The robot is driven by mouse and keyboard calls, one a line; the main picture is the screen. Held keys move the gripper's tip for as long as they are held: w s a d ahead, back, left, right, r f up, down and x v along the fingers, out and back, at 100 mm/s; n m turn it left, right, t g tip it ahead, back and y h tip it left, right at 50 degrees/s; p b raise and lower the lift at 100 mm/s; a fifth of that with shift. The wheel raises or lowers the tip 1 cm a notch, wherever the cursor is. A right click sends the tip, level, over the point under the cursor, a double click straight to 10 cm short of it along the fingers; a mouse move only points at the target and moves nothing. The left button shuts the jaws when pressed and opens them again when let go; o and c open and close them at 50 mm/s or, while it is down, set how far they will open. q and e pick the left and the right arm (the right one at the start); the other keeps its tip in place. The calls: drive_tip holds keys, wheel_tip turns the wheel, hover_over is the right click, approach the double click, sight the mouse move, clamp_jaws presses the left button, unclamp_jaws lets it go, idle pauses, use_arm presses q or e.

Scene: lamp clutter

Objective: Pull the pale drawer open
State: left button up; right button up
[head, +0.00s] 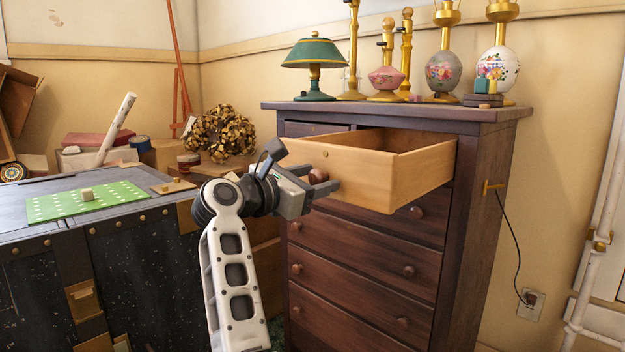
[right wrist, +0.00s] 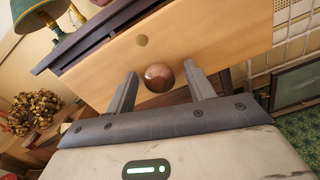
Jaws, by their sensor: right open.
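The pale drawer (head: 400,180) is pulled well out of the dark wooden dresser (head: 365,252), and its open top shows an inside that looks empty. Its light wood front (right wrist: 185,40) fills much of the right wrist view. A round brown knob (right wrist: 159,77) sits on that front. My right gripper (head: 325,180) is at the drawer front. In the right wrist view its two fingers (right wrist: 163,92) stand apart on either side of the knob, with a gap visible at each side. My left gripper is not in view.
A green lamp (head: 315,60) and several lamp bases stand on the dresser top. A dark trunk (head: 140,260) with a green pegboard (head: 85,202) stands at left. A cord (head: 515,245) runs to a wall outlet at right.

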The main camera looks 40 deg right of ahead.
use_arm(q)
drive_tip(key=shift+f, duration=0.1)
use_arm(e)
drive_tip(key=shift+a, duration=0.2)
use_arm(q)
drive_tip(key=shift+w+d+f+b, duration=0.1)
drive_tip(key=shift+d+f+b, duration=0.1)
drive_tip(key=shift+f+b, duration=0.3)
use_arm(e)
drive_tip(key=a, duration=0.7)
drive_tip(key=shift+s, duration=0.4)
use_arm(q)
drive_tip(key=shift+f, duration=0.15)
